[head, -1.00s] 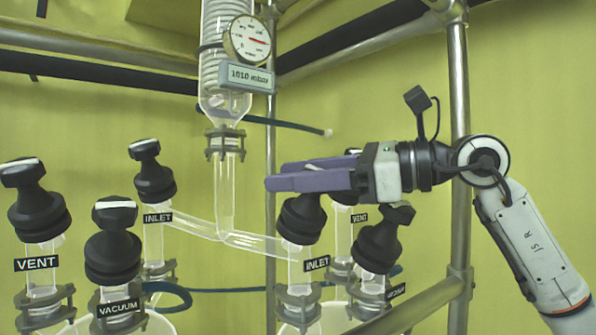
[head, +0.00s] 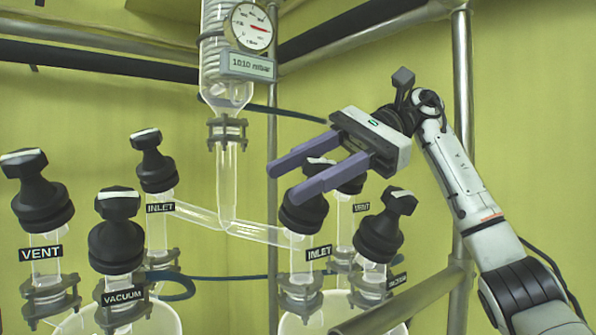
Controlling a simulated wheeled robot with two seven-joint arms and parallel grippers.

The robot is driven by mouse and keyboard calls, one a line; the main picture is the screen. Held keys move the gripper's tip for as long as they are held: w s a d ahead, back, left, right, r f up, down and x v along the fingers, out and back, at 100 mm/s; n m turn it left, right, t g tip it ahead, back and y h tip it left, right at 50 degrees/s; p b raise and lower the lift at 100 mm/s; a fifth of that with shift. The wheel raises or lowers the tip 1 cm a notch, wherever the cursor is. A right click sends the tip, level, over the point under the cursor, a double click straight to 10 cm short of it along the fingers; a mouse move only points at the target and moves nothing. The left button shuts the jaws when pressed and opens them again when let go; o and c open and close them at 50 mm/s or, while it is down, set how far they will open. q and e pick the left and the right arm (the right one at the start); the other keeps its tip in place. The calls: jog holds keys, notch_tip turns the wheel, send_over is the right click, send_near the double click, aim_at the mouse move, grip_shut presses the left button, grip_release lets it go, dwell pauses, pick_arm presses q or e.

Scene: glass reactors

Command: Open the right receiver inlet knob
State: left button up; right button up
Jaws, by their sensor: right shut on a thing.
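The right receiver inlet knob (head: 303,213) is black and sits on the glass neck above the right INLET label (head: 319,253). Its top handle, with a white mark, is between the two purple fingers of my right gripper (head: 284,183). The gripper reaches in from the right and is shut on this handle, with its fingers pointing left and slightly down. The fingers hide part of the handle. My left gripper is not in view.
The left INLET (head: 154,168), VENT (head: 42,200) and VACUUM (head: 117,238) knobs stand left. A gauge (head: 251,27) hangs above. Metal posts (head: 463,120) frame the right side.

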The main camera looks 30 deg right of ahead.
jog(key=shift+s+f+n+g+h, duration=0.15)
jog(key=shift+n+g+h, duration=0.1)
jog(key=shift+n+g, duration=0.3)
jog(key=shift+s+r+n+g+h, duration=0.1)
jog(key=shift+n+g+h, duration=0.15)
jog(key=shift+n+g, duration=0.25)
jog(key=shift+f+g, duration=0.15)
jog(key=shift+g, duration=0.1)
jog(key=o, duration=1.1)
jog(key=shift+d, duration=0.1)
jog(key=shift+c, duration=0.2)
jog(key=shift+m, duration=0.25)
